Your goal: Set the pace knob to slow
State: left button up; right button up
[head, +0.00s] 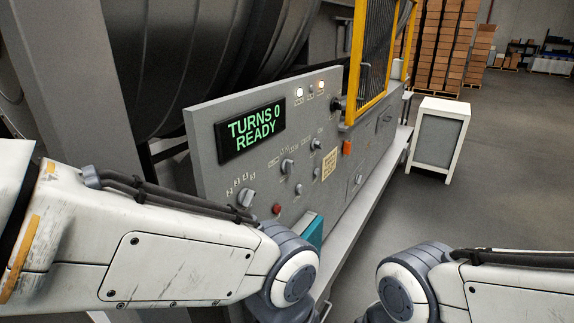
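A grey control panel (207,131) stands in front of me, angled away to the right. Its display (250,128) reads "TURNS 0 READY" in green. A large grey knob (246,197) sits at the panel's lower left, with small marks above it. A second knob (288,166) sits near the middle, and a smaller knob (316,143) is farther right. The labels are too small to read, so I cannot tell which is the pace knob or its setting. My arm links show at lower left and lower right; neither gripper is in view.
A red button (277,208) is right of the large knob, and a teal box (313,232) is below. A yellow-framed guard (369,60) rises at the panel's far end. A large dark drum (190,50) is behind. A white stand (438,138) is on the open floor at right.

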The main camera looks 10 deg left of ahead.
aim_at(288, 166)
jog(key=k, duration=1.3)
jog(key=z, duration=0.55)
jog(key=i, duration=1.15)
jog(key=u, duration=0.55)
jog(key=i, duration=0.55)
jog(key=u, duration=0.55)
